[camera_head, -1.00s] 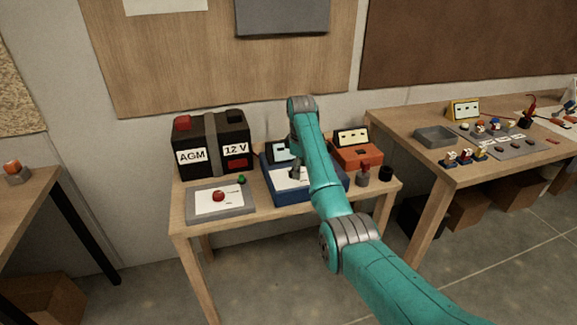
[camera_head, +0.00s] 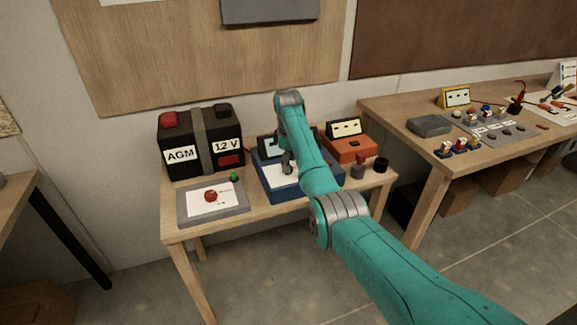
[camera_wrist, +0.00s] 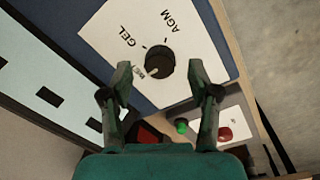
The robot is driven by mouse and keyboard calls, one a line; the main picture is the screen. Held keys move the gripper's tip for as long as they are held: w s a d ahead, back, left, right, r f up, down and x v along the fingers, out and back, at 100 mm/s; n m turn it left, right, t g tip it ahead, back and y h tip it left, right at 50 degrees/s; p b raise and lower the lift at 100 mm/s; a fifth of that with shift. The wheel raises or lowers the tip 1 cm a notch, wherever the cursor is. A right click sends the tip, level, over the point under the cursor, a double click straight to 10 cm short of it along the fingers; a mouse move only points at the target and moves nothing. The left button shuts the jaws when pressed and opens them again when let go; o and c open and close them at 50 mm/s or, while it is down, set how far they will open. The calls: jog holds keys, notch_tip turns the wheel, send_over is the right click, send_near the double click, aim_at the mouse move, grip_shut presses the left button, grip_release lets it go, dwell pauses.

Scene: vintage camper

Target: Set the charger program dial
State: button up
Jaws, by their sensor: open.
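The charger is a blue box (camera_head: 262,187) with a white face on the small table, partly hidden by my arm. In the wrist view its black round dial (camera_wrist: 160,59) sits on the white panel (camera_wrist: 195,55). Printed labels GEL and AGM show around it, and a third label is partly hidden by a finger. A pale mark on the dial faces the third label's side. My gripper (camera_wrist: 160,74) is open, one finger each side of the dial in the picture; contact cannot be told. It also shows above the charger in the head view (camera_head: 288,167).
A black battery (camera_head: 200,140) marked AGM and 12 V stands left of the charger. A grey panel (camera_head: 240,214) with a red button (camera_head: 211,196) lies in front of it. An orange box (camera_head: 350,150) is to the right. A second table (camera_head: 440,185) holds several small parts.

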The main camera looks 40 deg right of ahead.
jog(key=shift+f, duration=0.95)
jog(key=c, duration=1.2)
jog(key=shift+o, duration=0.2)
